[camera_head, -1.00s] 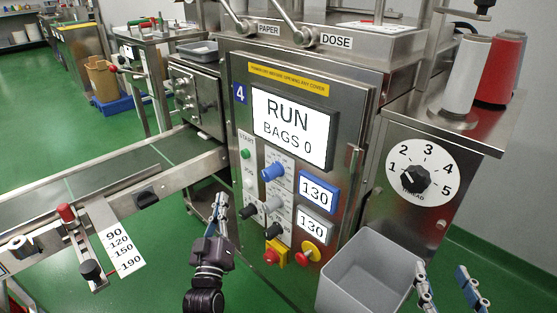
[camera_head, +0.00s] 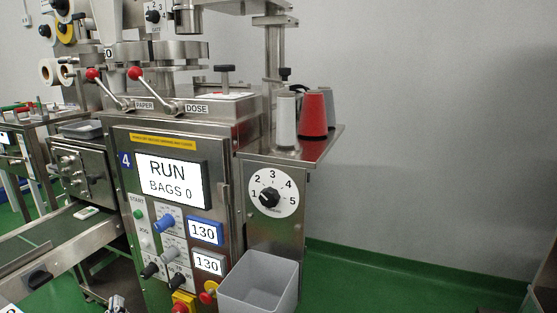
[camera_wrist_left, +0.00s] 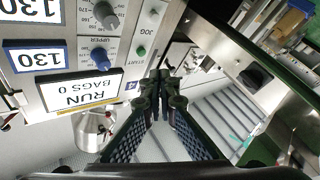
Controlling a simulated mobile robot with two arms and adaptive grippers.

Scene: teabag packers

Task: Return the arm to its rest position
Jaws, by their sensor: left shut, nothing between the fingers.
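The screen also shows upside down in the left wrist view (camera_wrist_left: 75,95). The gripper is apart from the knobs as far as I can see. My right gripper is out of view.
A grey bin (camera_head: 262,283) stands at the machine's right front, below the thread dial (camera_head: 273,193). A conveyor (camera_head: 60,235) runs off to the left, with a small pale item (camera_head: 86,212) on it. Red and yellow buttons sit low on the panel. Green floor at right is clear.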

